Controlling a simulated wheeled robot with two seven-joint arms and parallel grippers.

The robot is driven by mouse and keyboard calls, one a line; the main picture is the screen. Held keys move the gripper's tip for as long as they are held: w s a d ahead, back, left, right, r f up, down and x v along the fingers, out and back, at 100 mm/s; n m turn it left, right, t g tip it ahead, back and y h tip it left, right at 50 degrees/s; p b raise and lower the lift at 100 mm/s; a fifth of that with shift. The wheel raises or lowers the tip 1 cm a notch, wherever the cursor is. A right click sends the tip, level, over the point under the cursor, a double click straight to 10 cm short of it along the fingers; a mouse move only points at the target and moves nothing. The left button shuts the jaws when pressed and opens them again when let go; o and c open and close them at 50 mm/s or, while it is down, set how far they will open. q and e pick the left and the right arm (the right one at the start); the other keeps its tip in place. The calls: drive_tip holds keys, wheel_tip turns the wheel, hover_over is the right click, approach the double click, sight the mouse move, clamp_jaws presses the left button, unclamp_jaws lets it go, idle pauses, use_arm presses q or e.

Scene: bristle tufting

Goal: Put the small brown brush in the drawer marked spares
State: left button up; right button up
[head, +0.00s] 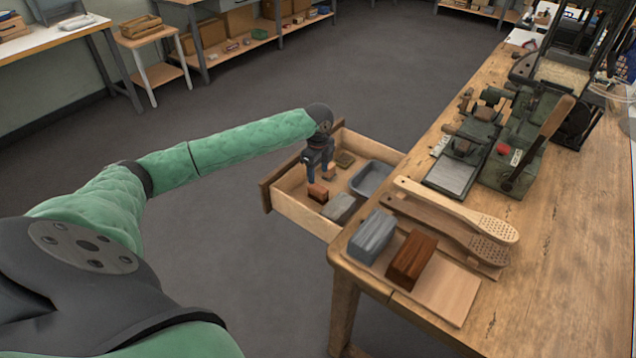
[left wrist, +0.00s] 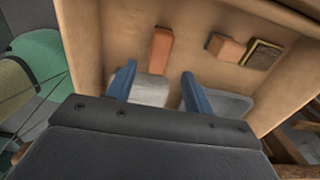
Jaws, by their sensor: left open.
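An open wooden drawer (head: 300,214) sticks out from the left side of the bench; I see no readable marking on it. Inside lie a small brown block, likely the small brown brush (head: 317,193), and a second small brown piece (head: 329,173). In the left wrist view they show as an orange-brown block (left wrist: 160,50) and a shorter one (left wrist: 226,47). My left gripper (head: 318,178) is over the drawer, pointing down, open. In the left wrist view its blue fingers (left wrist: 157,82) are apart with nothing held between them. My right gripper is out of view.
The drawer also holds a grey block (head: 339,207), a grey tray (head: 372,180) and an olive piece (head: 345,160).

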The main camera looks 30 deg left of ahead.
sight(318, 187)
use_arm(q)
drive_tip(key=shift+r, duration=2.2)
drive_tip(key=shift+f, duration=0.1)
